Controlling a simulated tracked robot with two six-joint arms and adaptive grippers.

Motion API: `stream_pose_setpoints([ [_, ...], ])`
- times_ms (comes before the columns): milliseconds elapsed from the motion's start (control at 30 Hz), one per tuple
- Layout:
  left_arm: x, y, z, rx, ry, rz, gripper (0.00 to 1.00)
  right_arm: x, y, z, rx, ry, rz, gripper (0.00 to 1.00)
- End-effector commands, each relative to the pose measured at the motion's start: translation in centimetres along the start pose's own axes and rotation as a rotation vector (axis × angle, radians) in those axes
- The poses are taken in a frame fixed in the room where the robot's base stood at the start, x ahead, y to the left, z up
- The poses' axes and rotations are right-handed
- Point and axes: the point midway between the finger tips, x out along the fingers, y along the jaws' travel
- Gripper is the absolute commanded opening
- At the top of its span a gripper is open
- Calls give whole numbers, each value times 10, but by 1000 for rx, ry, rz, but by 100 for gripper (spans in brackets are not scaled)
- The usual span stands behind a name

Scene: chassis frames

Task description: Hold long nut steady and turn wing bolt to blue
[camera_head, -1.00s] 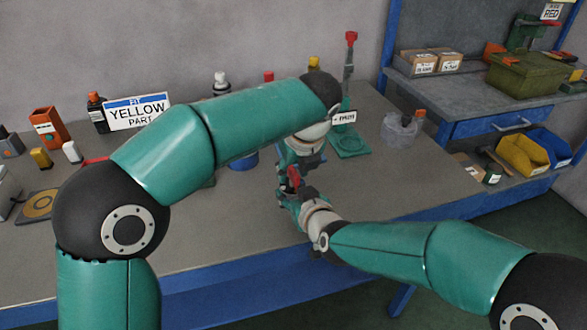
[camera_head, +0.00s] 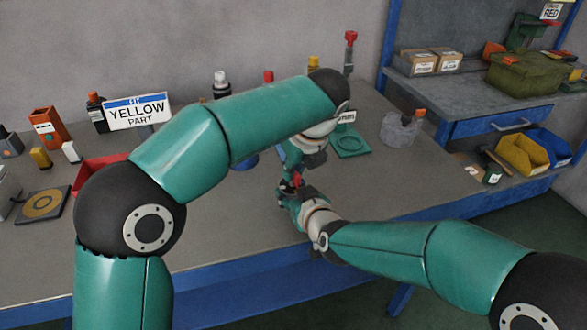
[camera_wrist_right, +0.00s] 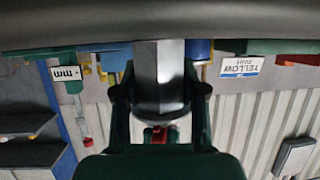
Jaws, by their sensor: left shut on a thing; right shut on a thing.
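My two grippers meet above the bench in the middle of the head view. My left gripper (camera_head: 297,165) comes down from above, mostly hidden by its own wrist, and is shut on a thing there. My right gripper (camera_head: 290,192) reaches in from the lower right, just below it, and is also shut. A small red part (camera_head: 297,179) shows between them. The right wrist view shows a grey, faceted metal piece, apparently the long nut (camera_wrist_right: 160,75), between dark fingers. A red part (camera_wrist_right: 160,133) sits in line with it, apparently the wing bolt. Blue marks are not visible on it.
A yellow-part sign (camera_head: 137,111) and a red tray (camera_head: 95,174) stand on the bench at left. A green stand (camera_head: 351,143) and a clear bag-like container (camera_head: 400,129) are behind the grippers at right. The front bench top is clear.

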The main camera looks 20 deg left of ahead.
Motion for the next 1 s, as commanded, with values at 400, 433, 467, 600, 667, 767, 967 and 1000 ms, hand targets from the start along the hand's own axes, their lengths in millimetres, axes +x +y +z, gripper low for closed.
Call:
stream_pose_setpoints([
  [400,1,-2,0,-342,-2,145,0,0,1,0,2,0,2,0],
  [433,2,-2,0,-369,-2,157,0,0,1,0,2,0,2,0],
  [467,1,-2,0,-396,-2,167,0,0,1,0,2,0,2,0],
  [600,2,-2,0,-515,-1,218,0,0,1,0,3,0,2,0],
  [667,2,-3,1,-563,-1,238,0,0,1,0,3,0,2,0],
  [767,3,-3,1,-635,-1,269,0,0,2,0,3,0,2,0],
  [967,3,-3,1,-747,-2,316,0,0,2,0,3,1,3,0],
  [1000,3,-3,1,-763,-2,325,0,0,2,0,3,1,3,0],
])
